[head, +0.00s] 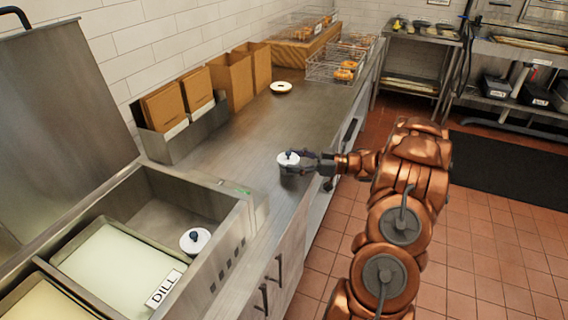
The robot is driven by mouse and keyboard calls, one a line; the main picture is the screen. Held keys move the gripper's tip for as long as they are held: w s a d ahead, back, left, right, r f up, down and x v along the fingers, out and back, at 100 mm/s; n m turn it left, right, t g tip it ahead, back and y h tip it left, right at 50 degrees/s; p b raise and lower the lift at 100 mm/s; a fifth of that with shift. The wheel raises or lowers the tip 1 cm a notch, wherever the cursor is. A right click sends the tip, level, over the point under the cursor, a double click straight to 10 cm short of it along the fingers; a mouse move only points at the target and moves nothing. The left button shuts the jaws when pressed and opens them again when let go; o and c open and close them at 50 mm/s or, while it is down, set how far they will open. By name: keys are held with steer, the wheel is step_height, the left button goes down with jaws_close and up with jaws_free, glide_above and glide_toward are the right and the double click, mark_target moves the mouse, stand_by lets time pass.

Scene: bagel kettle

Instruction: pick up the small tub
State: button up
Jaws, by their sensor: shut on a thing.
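A small white tub (288,158) with a dark knob on its lid is at the front edge of the steel counter. My gripper (292,166) reaches in from the right and is shut on this tub. The fingers hide part of the tub's side. I cannot tell whether the tub rests on the counter or is slightly raised.
The steel counter (235,170) is clear around the gripper. Brown paper bags (231,80) stand along the wall. A raised steel lid (62,120) stands at the left.

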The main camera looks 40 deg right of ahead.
steer(key=b+v, duration=0.2)
steer(key=v, duration=1.2)
steer(key=shift+s+d+b, duration=0.15)
steer(key=shift+s+b, duration=0.1)
steer(key=shift+b, duration=0.1)
